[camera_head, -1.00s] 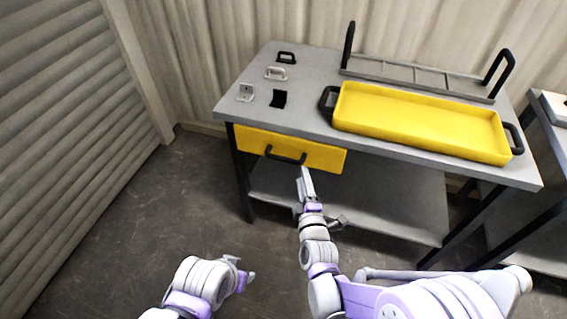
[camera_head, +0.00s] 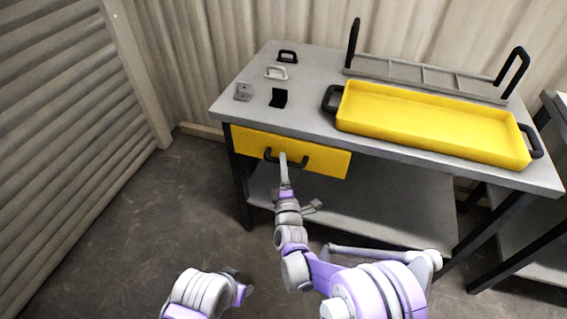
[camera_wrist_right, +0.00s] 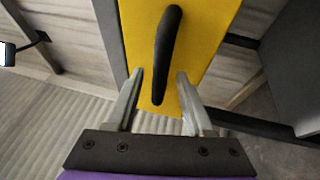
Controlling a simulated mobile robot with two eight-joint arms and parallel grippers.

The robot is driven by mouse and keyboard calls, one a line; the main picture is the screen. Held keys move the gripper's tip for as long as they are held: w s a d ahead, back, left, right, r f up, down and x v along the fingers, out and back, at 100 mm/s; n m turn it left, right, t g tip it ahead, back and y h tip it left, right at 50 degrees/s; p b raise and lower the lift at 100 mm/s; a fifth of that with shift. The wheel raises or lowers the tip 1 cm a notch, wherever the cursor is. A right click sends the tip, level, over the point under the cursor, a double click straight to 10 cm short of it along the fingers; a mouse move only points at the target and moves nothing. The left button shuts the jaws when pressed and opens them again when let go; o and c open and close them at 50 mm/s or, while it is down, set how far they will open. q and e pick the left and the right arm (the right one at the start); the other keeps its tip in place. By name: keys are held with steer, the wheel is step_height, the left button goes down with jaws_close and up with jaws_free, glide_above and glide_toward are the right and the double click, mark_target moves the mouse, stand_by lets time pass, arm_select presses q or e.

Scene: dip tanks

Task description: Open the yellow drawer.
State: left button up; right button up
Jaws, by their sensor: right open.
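The yellow drawer (camera_head: 324,159) is shut under the left part of the grey table and has a black bar handle (camera_head: 298,162). My right gripper (camera_head: 284,158) is at the drawer front, at the middle of the handle. In the right wrist view the drawer front (camera_wrist_right: 205,30) fills the upper middle, and the handle (camera_wrist_right: 166,55) runs up and down in the picture. The right fingers (camera_wrist_right: 160,92) are open, one on each side of the handle's lower end there. Contact cannot be told. My left gripper (camera_head: 241,287) is low at the bottom, its jaws unclear.
The grey table (camera_head: 300,115) carries a yellow tray (camera_head: 430,122) with black handles, a grey rack (camera_head: 425,77) with black uprights, and several small brackets and handles at its left. A lower shelf (camera_head: 400,205) is under it. The floor (camera_head: 150,220) to the left is clear.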

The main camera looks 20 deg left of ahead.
steer(key=shift+w+a+r, duration=0.15)
steer(key=shift+w+a, duration=0.1)
steer(key=shift+w, duration=0.4)
jaws_close()
stand_by(1.0)
